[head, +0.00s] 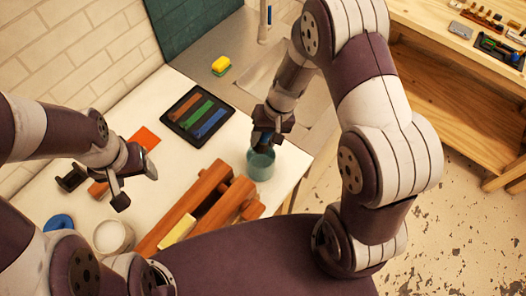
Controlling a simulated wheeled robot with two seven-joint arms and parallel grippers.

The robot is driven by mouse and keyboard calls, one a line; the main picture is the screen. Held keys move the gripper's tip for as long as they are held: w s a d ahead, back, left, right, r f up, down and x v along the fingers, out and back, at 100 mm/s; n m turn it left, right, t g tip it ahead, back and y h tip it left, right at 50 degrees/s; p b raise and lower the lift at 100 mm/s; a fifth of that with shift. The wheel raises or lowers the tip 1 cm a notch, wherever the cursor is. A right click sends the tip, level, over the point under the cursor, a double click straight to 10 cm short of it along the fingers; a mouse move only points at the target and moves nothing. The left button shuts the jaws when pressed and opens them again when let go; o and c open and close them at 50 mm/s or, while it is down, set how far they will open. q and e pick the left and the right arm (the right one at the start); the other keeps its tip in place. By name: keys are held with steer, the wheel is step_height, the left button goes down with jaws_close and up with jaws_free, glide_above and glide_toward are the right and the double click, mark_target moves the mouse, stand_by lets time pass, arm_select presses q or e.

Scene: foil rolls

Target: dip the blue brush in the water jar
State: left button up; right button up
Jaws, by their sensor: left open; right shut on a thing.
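The teal water jar (261,166) stands near the right edge of the white table. My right gripper (265,140) points down just above the jar's mouth and is shut on a small blue thing (262,137), which looks like the blue brush. The gripper hides most of it, and I cannot tell whether its lower end is inside the jar. My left gripper (134,182) is open and empty, over the left part of the table, well away from the jar.
A black tray (178,122) with brown, green and blue pieces lies behind the jar. Wooden blocks (205,190) lie left of it. A white cup (113,236), a blue ring (58,222) and an orange square (146,137) are farther left. A yellow sponge (221,64) sits near the sink.

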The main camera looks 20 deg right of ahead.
stand_by(0.3)
step_height(320, 180, up, 4)
steer(key=p, duration=0.3)
steer(key=shift+r, duration=0.1)
stand_by(0.3)
